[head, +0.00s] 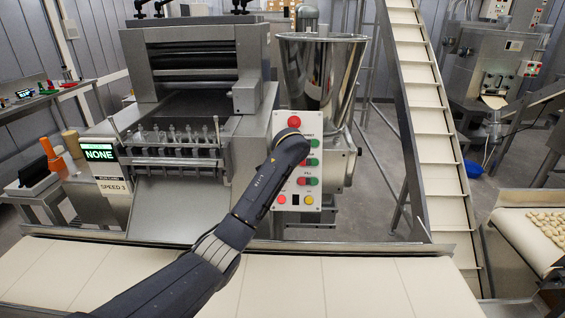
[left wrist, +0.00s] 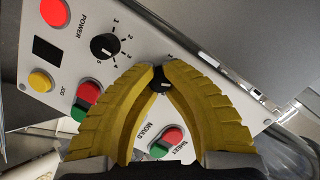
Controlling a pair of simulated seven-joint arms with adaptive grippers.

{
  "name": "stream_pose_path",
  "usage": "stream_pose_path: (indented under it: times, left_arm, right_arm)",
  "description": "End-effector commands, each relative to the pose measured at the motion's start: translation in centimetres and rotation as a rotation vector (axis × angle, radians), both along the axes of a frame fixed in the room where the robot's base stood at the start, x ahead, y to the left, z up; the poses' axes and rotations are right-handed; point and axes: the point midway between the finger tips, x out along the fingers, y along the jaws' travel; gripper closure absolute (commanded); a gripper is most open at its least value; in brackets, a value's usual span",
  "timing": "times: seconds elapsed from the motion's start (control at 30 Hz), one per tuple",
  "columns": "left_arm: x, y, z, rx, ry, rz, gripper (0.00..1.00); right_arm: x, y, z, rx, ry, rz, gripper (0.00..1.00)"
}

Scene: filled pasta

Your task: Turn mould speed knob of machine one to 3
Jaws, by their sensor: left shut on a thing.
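The grey control panel (head: 309,200) of the machine faces me, with several coloured buttons. My left arm crosses in front of it and hides its knobs in the head view. In the left wrist view my left gripper (left wrist: 160,74) has its yellow fingers shut on a small black knob (left wrist: 160,84) on the panel (left wrist: 70,72). The fingers cover most of this knob and its scale, so its setting cannot be read. A second black knob (left wrist: 105,47), with a numbered scale, sits free to the upper left. My right gripper is not in view.
The wrist view shows a red power button (left wrist: 54,12), a yellow jog button (left wrist: 41,81) and red-green buttons (left wrist: 161,142) marked MOULD. A sign reads SPEED 3 (head: 115,186) under a NONE display (head: 99,153). A pale conveyor (head: 350,287) runs in front.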

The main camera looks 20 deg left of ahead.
Motion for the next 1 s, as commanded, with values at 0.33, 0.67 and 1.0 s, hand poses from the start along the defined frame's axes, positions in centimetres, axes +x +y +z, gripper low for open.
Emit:
stream_pose_path:
  times: [0.33,0.67,1.0]
  left_arm:
    - [-0.21,0.18,-0.82,0.231,0.071,-0.145,1.00]
    - [-0.19,0.29,-0.79,0.358,0.102,-0.226,1.00]
    - [-0.19,0.37,-0.76,0.395,0.111,-0.250,1.00]
  right_arm:
    - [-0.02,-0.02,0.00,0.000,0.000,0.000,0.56]
    - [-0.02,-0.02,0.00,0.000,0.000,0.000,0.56]
    - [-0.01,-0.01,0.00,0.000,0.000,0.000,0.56]
